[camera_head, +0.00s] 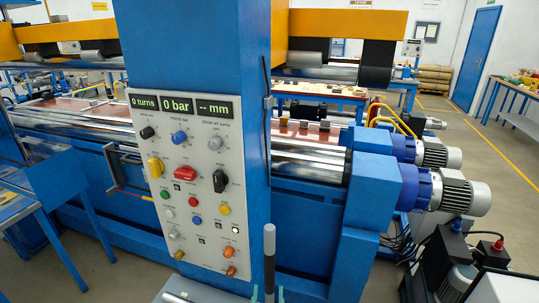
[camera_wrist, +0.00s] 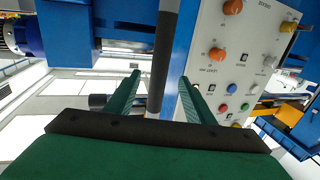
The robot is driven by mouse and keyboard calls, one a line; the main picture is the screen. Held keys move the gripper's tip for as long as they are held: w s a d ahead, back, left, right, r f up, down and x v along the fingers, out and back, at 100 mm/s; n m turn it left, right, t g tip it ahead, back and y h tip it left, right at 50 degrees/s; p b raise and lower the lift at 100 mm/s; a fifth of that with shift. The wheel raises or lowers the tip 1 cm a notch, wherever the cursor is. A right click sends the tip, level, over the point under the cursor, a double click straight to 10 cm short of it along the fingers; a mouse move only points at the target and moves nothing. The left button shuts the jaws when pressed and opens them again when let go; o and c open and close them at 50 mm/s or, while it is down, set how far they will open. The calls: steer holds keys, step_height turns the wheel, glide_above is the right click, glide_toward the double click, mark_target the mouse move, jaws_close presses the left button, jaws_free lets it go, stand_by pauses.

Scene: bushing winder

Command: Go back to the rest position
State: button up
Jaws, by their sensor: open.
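My gripper (camera_wrist: 160,78) has two green fingers, spread apart. An upright bar (camera_wrist: 162,62) with a black middle stands between or just behind the fingers in the wrist view, and I cannot tell whether they touch it. The same bar shows in the head view (camera_head: 269,262) at the bottom, with a pale top end. The rest of my arm is hidden there.
A control panel (camera_head: 192,195) with knobs and three displays stands close to the bar on a blue column (camera_head: 200,45). The wrist view shows this panel (camera_wrist: 250,60) upside down at right. Motors (camera_head: 455,195) and rollers stand at right. A yellow-lined floor (camera_head: 505,150) lies beyond.

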steer(key=s+f+g+y, duration=0.1)
steer(key=s+f, duration=0.2)
steer(key=s, duration=0.7)
steer(key=s+f, duration=0.3)
steer(key=s, duration=0.8)
steer(key=s+r+g, duration=0.1)
steer(key=s+r, duration=0.3)
steer(key=s, duration=1.3)
steer(key=shift+s+d+r+n+g, duration=0.2)
steer(key=shift+d+n+g, duration=0.05)
steer(key=shift+n+g, duration=0.05)
